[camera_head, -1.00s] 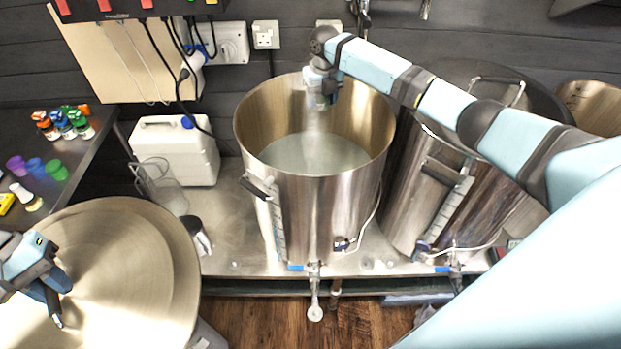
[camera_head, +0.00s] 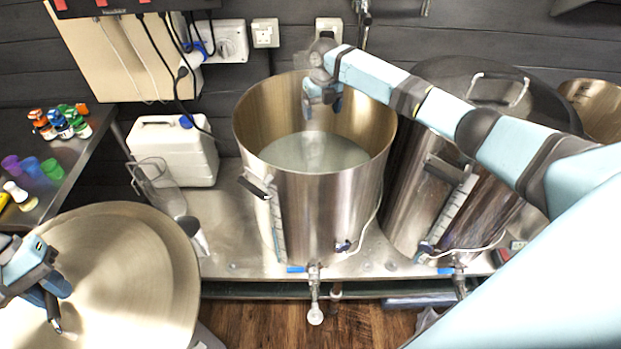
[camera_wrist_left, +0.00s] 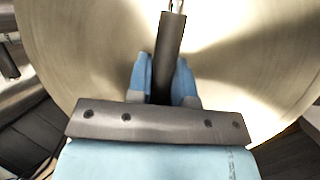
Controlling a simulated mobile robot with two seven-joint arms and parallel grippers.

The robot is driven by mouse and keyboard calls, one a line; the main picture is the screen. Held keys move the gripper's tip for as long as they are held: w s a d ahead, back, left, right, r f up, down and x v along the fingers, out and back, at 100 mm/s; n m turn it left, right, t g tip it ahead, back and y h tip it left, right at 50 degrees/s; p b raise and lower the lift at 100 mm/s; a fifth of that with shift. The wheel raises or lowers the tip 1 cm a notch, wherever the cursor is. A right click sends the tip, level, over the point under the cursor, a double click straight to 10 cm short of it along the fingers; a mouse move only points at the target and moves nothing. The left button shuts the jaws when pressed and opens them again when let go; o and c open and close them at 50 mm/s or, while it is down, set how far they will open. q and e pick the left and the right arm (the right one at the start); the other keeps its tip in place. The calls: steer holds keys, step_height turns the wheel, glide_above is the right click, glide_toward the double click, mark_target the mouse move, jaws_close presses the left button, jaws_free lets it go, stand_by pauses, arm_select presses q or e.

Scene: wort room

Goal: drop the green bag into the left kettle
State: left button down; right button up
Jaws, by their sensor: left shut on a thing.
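The left kettle (camera_head: 340,222) is a tall open steel pot with pale cloudy liquid (camera_head: 312,152) inside. My right gripper (camera_head: 324,108) hangs over its back rim, above the liquid. Its two blue fingers look apart, and nothing shows between them. I see no green bag in either view; the liquid's surface shows no clear shape. My left gripper (camera_head: 48,290) is over a round metal lid or top (camera_head: 130,270) at lower left. It is shut on a dark rod-shaped handle, which also shows in the left wrist view (camera_wrist_left: 170,50).
A second steel kettle (camera_head: 420,215) with a dark lid (camera_head: 500,85) stands close on the right, under my right arm. A white jug (camera_head: 172,150), a clear pitcher (camera_head: 160,190) and small bottles (camera_head: 62,125) are at left. Taps (camera_head: 314,285) project from the kettles' fronts.

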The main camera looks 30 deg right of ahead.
steer(key=shift+r, duration=0.1)
arm_select(q)
steer(key=shift+f+b, duration=0.95)
steer(key=shift+b, duration=0.05)
arm_select(e)
step_height(320, 180, up, 12)
arm_select(q)
steer(key=shift+s, duration=0.1)
arm_select(e)
steer(key=shift+d, duration=0.1)
